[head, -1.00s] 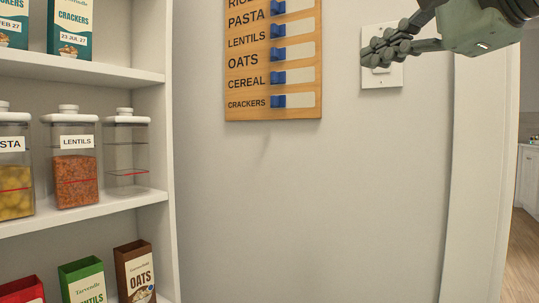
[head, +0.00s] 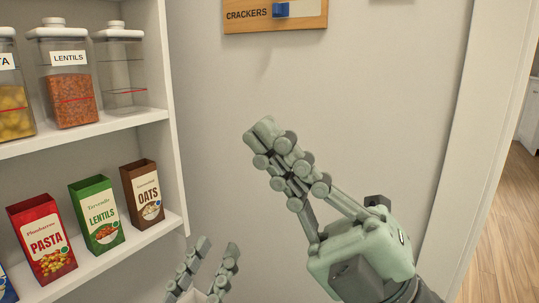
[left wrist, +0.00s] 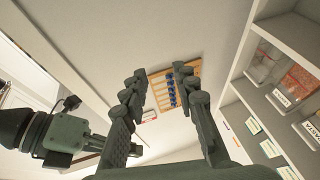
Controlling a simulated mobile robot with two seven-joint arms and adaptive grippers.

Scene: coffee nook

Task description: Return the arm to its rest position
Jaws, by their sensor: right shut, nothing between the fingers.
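My right gripper (head: 264,133) is in the middle of the head view, in front of the bare grey wall. Its fingers are closed together with nothing between them and point up and to the left. My left gripper (head: 218,248) shows at the bottom of the head view, with its two fingers apart and nothing between them. Its spread fingers also show in the left wrist view (left wrist: 167,88).
A white shelf unit (head: 154,122) stands at the left, holding clear jars, including a lentils jar (head: 72,92), and boxes of pasta (head: 43,241), lentils (head: 97,216) and oats (head: 144,190). A wooden label board (head: 238,17) hangs on the wall. A doorway opens at the right.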

